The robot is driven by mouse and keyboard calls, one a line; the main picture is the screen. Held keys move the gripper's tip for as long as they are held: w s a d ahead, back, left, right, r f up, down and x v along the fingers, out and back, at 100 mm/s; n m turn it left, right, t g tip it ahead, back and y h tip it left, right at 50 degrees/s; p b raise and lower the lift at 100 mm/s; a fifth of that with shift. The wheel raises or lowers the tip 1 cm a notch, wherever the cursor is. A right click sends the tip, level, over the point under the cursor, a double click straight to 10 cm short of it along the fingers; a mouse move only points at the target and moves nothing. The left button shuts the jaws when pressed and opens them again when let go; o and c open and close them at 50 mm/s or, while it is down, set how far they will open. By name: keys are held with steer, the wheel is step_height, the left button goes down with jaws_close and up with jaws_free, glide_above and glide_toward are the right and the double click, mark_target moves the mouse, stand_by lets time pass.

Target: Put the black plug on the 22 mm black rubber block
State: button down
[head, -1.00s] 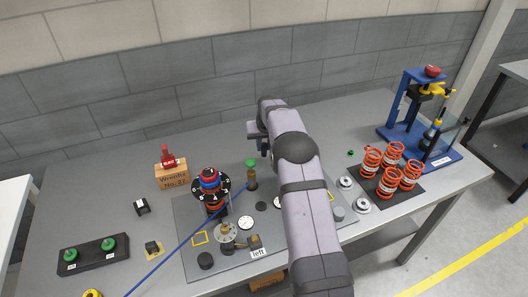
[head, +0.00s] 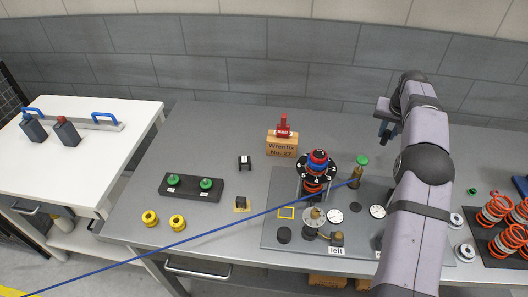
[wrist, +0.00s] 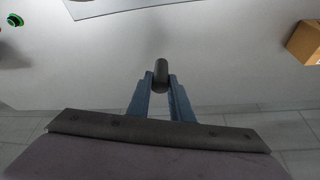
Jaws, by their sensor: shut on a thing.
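My gripper (wrist: 160,84) is shut on a dark cylindrical piece, which I take for the black plug (wrist: 161,71), held between the blue fingertips in the wrist view. In the head view my gripper (head: 385,132) is over the back of the bench, behind and right of the green-topped brass post (head: 358,172); the plug is hard to make out there. Two small black blocks stand left of the grey plate: one with a white mark (head: 245,162), and one on a tan square (head: 240,202). I cannot read a 22 mm mark on either.
The grey plate (head: 270,215) carries a dial stack with an orange spring (head: 316,172), gauges and black discs. The tan Wrenfix block (head: 282,146) stands behind it. A blue line crosses the front.

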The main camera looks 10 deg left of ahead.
steer(key=shift+s+f+m, duration=0.2)
steer(key=shift+f+m, duration=0.05)
steer(key=shift+m, duration=0.25)
steer(key=a+r+n+y+p, duration=0.1)
steer(key=a+n, duration=0.1)
steer(key=a, duration=1)
steer(key=a+r+n, duration=0.2)
steer(key=a, duration=1.1)
step_height(320, 180, up, 2)
steer(key=n+y+p, duration=0.1)
steer(key=n+y, duration=0.1)
steer(key=n, duration=0.2)
glide_above(244, 159)
steer(key=shift+s+f+p, duration=0.1)
steer(key=shift+f+p, duration=1.55)
steer(key=shift+f, duration=3.35)
steer(key=shift+f, duration=0.2)
steer(key=c, duration=1.6)
jaws_free()
